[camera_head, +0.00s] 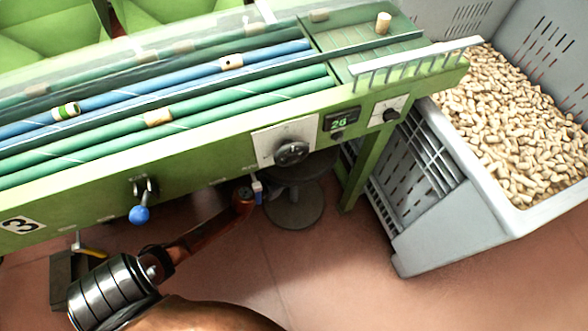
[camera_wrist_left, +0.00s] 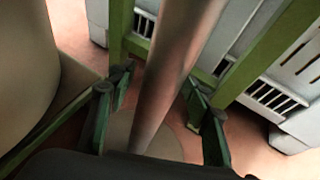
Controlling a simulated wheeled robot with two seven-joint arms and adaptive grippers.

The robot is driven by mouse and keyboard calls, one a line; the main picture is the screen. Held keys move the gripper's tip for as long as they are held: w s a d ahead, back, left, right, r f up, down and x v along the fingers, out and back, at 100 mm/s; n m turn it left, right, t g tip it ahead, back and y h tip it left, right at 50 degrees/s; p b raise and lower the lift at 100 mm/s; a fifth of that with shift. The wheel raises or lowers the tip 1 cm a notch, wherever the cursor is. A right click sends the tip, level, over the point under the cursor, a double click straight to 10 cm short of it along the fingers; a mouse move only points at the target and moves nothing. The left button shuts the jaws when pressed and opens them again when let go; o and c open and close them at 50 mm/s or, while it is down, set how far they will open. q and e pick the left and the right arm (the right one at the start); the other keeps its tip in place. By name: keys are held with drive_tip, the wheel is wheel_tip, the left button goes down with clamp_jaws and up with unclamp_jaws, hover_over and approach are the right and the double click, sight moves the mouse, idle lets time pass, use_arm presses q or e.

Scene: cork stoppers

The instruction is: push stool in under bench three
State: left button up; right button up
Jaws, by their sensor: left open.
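Bench three (camera_head: 110,195) is the green machine with a "3" label at its lower left. The stool (camera_head: 295,208) stands upright at its front edge near the right leg. Its dark seat is partly hidden beneath the bench, and its round base shows on the floor. My left gripper (camera_head: 256,190) is just left of the stool, below the bench front. In the left wrist view the stool's post (camera_wrist_left: 172,75) runs between the open fingers of my left gripper (camera_wrist_left: 158,88), with the round base below. I cannot tell whether the fingers touch the post. My right gripper is not in view.
A green bench leg (camera_head: 362,172) stands right of the stool. A grey crate (camera_head: 480,240) full of corks (camera_head: 515,120) is farther right. A blue-knobbed lever (camera_head: 139,213) and a black dial (camera_head: 291,152) stick out of the bench front. The floor in front is clear.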

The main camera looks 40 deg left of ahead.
use_arm(q)
drive_tip(key=v, duration=1.2)
idle(0.4)
